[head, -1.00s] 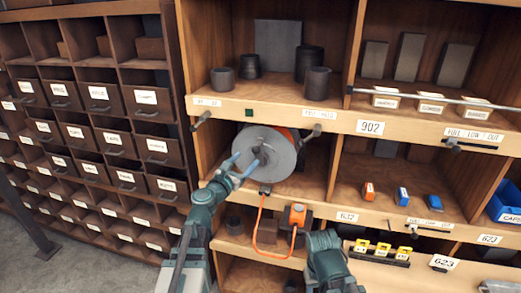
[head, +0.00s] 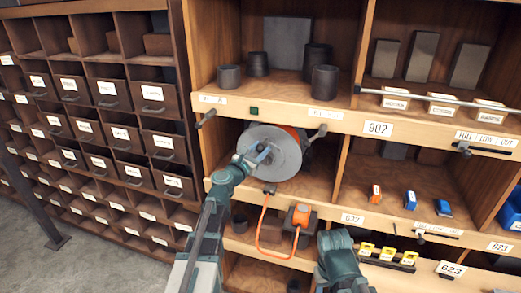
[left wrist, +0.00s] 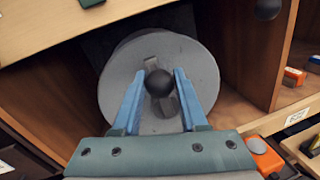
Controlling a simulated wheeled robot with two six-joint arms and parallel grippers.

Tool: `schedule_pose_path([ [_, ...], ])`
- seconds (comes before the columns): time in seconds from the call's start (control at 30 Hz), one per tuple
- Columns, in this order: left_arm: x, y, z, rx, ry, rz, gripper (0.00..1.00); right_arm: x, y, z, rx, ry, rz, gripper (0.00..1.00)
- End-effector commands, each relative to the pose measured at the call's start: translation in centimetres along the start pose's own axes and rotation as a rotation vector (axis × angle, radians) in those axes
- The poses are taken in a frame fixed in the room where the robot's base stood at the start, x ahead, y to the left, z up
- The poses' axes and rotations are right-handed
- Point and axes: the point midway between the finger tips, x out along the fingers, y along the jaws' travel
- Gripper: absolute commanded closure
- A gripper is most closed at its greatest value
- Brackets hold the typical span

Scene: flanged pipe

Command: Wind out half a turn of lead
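My left gripper (head: 262,153) is at the reel's face. In the left wrist view its two blue fingers (left wrist: 160,78) stand on either side of the knob, very close to it; I cannot tell whether they press on it. An orange lead (head: 261,222) hangs from below the reel to an orange plug block (head: 301,215). My right arm shows at the bottom; its gripper does not.
Wooden shelves surround the reel, with a front rail (head: 290,103) above it. Dark cylinders (head: 325,78) stand on the shelf above. Small orange and blue items (head: 410,200) lie in the bay to the right. Labelled drawers (head: 155,95) fill the left.

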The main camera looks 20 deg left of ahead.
Motion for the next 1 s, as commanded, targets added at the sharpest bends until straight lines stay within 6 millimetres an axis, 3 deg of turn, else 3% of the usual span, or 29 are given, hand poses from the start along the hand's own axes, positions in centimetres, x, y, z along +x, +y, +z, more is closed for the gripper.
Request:
schedule_pose_path([
  [0.03,-0.01,-0.02,0.0,0.0,0.0,-0.001,0.85,0.0,0.0,0.0,0.0,0.0,0.0,0.5],
  [0.13,-0.02,-0.03,0.0,0.0,0.0,-0.001,1.0,0.01,0.0,0.0,0.0,0.0,0.0,0.5],
  [1.0,-0.06,-0.05,-0.02,0.001,0.0,-0.001,1.0,0.02,0.0,0.0,0.0,0.0,0.0,0.5],
])
